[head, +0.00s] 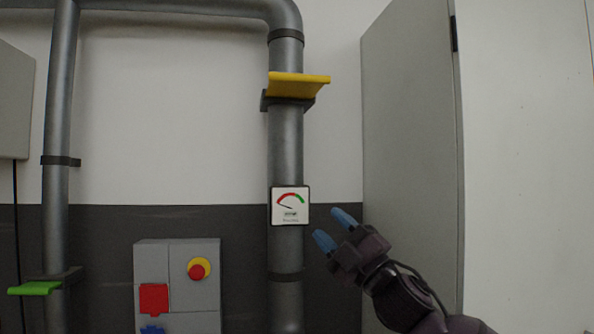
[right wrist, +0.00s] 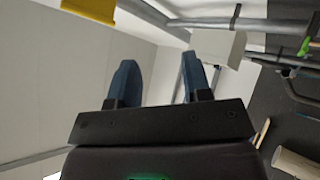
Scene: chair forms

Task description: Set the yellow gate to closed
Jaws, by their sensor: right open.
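The yellow gate (head: 298,85) is a flat yellow handle on a dark bracket, high on the thick grey vertical pipe (head: 286,150). It sticks out to the right of the pipe. In the right wrist view its yellow handle (right wrist: 92,8) shows at the top left, cut off by the edge. My right gripper (head: 333,228) is open and empty, with blue fingertips, below and to the right of the yellow handle and apart from the pipe. The open fingers also show in the right wrist view (right wrist: 158,85) with nothing between them. My left gripper is not in view.
A pressure gauge (head: 290,206) sits on the pipe left of my right gripper. A green handle (head: 35,288) is on the left pipe. A grey box (head: 177,270) carries a red button. An open grey cabinet door (head: 410,130) stands to the right.

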